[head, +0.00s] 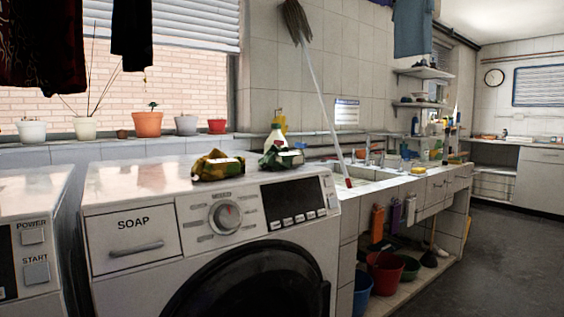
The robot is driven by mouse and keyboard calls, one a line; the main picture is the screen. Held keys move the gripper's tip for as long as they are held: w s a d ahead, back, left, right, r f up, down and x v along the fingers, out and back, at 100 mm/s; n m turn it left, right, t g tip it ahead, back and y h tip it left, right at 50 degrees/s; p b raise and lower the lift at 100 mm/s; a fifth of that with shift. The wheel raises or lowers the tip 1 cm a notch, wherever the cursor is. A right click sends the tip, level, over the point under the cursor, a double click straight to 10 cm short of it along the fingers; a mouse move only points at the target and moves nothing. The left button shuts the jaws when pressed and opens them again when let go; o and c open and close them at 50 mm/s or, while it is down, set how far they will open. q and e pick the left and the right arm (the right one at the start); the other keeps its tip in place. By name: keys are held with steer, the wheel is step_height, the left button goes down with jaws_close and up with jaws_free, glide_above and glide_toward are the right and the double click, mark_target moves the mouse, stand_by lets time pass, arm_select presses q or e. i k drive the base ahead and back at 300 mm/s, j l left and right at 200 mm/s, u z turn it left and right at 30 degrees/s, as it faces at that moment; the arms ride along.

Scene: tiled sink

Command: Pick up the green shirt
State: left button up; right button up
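A crumpled dark green cloth with white parts (281,159) lies on top of the washing machine (140,180), near its right back edge. It looks like the green shirt. A second crumpled cloth, patterned yellow, orange and dark green (217,166), lies to its left on the same top, above the control dial. Neither of my grippers is in view.
A white and yellow bottle (278,130) stands behind the green cloth. A tiled sink counter (400,185) adjoins on the right, with a mop (318,90) leaning there. Dark clothes (132,35) hang at upper left.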

mark_target(280, 159)
steer(key=i+l+u, duration=0.5)
steer(key=l+u, duration=0.2)
steer(key=i+l+u, duration=0.2)
steer(key=l+u, duration=0.15)
steer(key=i+l+u, duration=0.15)
steer(key=l+u, duration=0.2)
steer(key=l, duration=0.15)
